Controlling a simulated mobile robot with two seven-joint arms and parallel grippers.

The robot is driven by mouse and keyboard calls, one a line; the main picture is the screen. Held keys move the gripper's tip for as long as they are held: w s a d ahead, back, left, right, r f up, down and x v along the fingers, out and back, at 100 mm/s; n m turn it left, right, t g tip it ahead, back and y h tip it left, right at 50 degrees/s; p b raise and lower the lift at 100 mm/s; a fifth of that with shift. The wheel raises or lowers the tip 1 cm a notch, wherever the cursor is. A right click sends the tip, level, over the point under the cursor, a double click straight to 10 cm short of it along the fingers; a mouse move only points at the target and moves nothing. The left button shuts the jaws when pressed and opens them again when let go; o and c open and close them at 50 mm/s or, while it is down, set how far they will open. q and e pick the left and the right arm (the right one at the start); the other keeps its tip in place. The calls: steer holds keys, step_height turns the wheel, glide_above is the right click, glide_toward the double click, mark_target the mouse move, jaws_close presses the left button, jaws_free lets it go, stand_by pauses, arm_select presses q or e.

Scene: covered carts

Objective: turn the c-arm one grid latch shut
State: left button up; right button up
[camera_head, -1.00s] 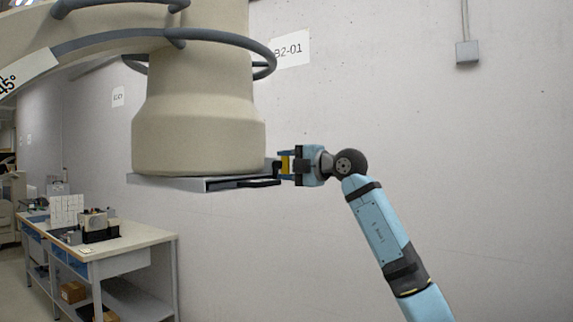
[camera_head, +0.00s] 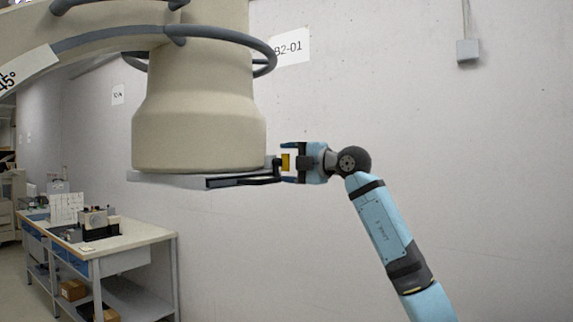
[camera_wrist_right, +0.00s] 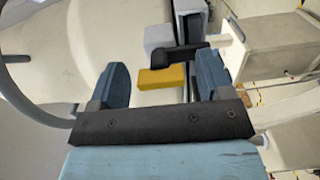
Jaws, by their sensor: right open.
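The c-arm's beige housing (camera_head: 198,125) hangs at the upper left in the head view, with a flat grey plate (camera_head: 160,181) under it. A dark bar (camera_head: 238,182) runs along the plate's front to its right end. A latch with a yellow grip (camera_head: 285,162) and a black lever sits at that end. My right gripper (camera_head: 287,163) is open, its fingers above and below the yellow grip. In the right wrist view, the yellow grip (camera_wrist_right: 162,77) and black lever (camera_wrist_right: 180,58) show between the spread fingers (camera_wrist_right: 163,66), with gaps on both sides. My left gripper is not in view.
A grey ring rail (camera_head: 225,40) circles the housing above. A workbench (camera_head: 130,243) with equipment stands at the lower left. The wall (camera_head: 430,120) behind my right arm is bare apart from a sign (camera_head: 290,48) and a grey box (camera_head: 467,50).

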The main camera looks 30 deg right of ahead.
steer(key=b+v, duration=0.2)
steer(key=v, duration=1.1)
steer(key=shift+b, duration=0.3)
